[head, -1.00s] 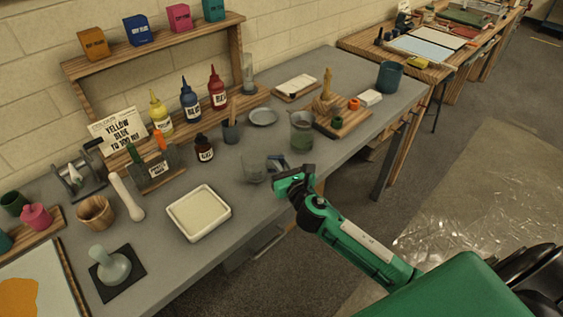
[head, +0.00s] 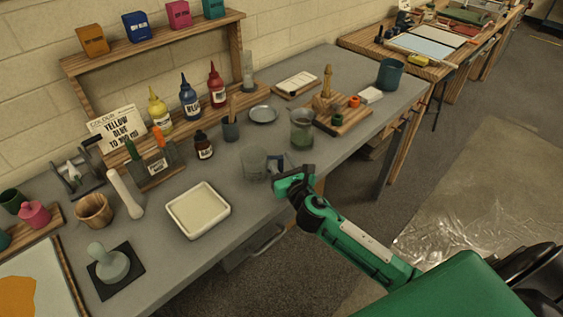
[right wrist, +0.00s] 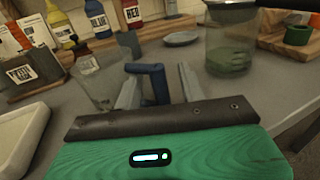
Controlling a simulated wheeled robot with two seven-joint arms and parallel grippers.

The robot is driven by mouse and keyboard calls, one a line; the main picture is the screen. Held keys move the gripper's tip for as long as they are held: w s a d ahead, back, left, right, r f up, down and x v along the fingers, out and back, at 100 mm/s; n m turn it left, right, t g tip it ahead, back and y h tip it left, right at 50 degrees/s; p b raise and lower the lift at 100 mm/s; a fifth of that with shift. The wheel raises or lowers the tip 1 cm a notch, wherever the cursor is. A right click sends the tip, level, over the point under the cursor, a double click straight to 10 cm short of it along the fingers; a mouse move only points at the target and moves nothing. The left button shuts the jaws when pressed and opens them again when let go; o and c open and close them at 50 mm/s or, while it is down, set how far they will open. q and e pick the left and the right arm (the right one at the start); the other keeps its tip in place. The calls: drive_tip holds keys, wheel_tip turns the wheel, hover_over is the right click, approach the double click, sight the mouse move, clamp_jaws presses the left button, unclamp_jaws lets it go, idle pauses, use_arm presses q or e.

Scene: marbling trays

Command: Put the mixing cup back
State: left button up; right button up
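The mixing cup appears to be the clear, translucent cup (head: 254,165) standing upright on the grey bench. It also shows in the right wrist view (right wrist: 97,84), with a dark blue handle (right wrist: 152,70) beside it toward my fingers. My right gripper (head: 283,172) is just right of the cup, at the bench's front edge. In the right wrist view my right gripper's fingers (right wrist: 158,92) stand apart, with the blue handle showing between and beyond them. I cannot tell whether they touch it. My left gripper is not in view.
A jar with greenish content (head: 302,130) stands behind and right of the cup. A white tray (head: 198,210) lies to the left. Dye bottles (head: 190,97), a brush pot (head: 231,131) and a grey dish (head: 263,114) are behind. Some bare bench lies between tray and cup.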

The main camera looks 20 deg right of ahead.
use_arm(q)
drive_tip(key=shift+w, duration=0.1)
use_arm(e)
drive_tip(key=shift+s+f, duration=0.1)
drive_tip(key=shift+s, duration=0.2)
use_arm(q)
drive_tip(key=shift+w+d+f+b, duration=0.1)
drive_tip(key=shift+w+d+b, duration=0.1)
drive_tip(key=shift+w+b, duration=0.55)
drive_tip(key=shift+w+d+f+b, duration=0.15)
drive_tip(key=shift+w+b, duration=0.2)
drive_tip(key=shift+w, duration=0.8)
use_arm(e)
drive_tip(key=s, duration=1.3)
drive_tip(key=shift+s, duration=0.15)
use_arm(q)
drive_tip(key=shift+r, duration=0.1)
